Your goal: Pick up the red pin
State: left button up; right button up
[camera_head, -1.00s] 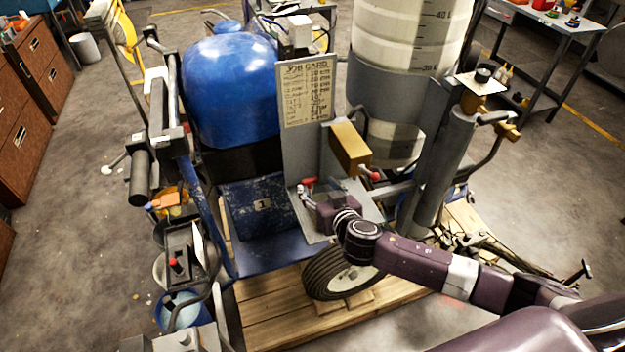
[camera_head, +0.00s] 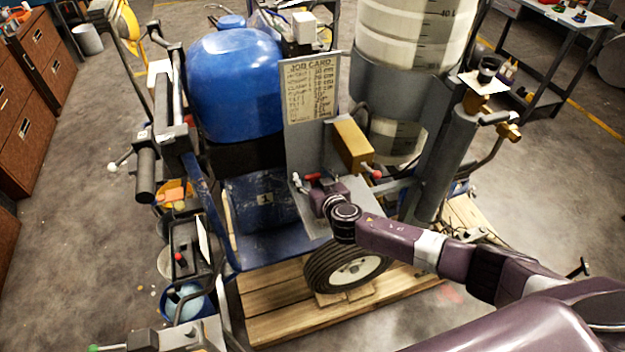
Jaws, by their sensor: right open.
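A small red piece (camera_head: 313,177), which looks like the red pin, lies at the grey shelf below the job card. My right gripper (camera_head: 305,188) is at this shelf, with its open fingers just beside and below the red piece. The gripper body and wrist hide part of the shelf. I cannot tell whether a finger touches the red piece. My left gripper is not in view.
A yellow-brown box (camera_head: 352,146) with a red-tipped knob (camera_head: 376,174) stands close right of the gripper. The upright job card panel (camera_head: 312,90) rises behind. A blue tank (camera_head: 235,85) and a wheel (camera_head: 345,268) are nearby.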

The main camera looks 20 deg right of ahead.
jog(key=c, duration=1.3)
